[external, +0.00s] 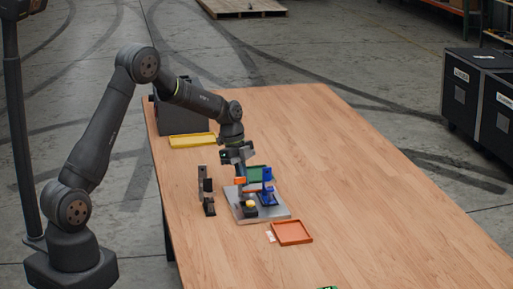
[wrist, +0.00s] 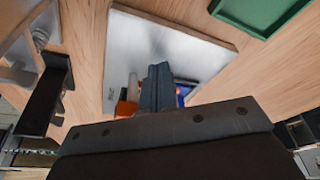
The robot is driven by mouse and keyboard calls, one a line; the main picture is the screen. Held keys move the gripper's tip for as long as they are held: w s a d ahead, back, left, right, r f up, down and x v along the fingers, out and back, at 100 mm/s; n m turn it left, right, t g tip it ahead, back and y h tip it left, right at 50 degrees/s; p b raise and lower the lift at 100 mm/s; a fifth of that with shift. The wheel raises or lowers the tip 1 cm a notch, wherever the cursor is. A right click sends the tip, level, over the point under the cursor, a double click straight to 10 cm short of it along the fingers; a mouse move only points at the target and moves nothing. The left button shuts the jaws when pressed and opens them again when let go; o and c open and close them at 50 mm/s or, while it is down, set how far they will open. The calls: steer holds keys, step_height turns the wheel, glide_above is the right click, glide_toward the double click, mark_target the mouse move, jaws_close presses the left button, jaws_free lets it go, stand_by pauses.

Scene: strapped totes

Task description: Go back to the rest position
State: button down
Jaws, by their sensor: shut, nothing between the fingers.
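My gripper (external: 240,172) hangs above the back left part of a grey metal plate (external: 275,213) on the wooden table, pointing down. In the wrist view its dark fingers (wrist: 157,88) are together, with nothing seen between them. An orange part (external: 239,181) shows right at the fingertips in the external view; I cannot tell whether they touch it. On the plate stand a black block with a yellow top (external: 250,204) and a blue upright holder (external: 267,187). In the wrist view the fingers hide much of the orange and blue parts.
A black upright stand (external: 207,195) is close on the left. The table's right side is clear.

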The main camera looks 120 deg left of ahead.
steer(key=shift+s+a+r, duration=0.1)
steer(key=shift+s+r, duration=0.05)
steer(key=shift+s, duration=0.6)
steer(key=c, duration=0.8)
jaws_free()
steer(key=o, duration=0.4)
steer(key=shift+s+r, duration=0.1)
steer(key=shift+r, duration=0.25)
steer(key=o, duration=0.4)
step_height(320, 180, up, 7)
steer(key=n+y, duration=0.1)
steer(key=n, duration=0.2)
steer(key=shift+s+n+y, duration=0.3)
steer(key=shift+s+n, duration=0.1)
steer(key=w+d+r+n+y, duration=0.1)
steer(key=w+d+r+n, duration=0.3)
steer(key=r, duration=0.3)
steer(key=w+d+r+n+y, duration=0.1)
steer(key=w+d+r+n, duration=0.2)
steer(key=w+d+r, duration=0.3)
steer(key=x, duration=0.8)
steer(key=shift+s+a+f, duration=0.3)
steer(key=shift+a+f, duration=0.05)
steer(key=shift+a, duration=0.05)
steer(key=shift+r, duration=0.1)
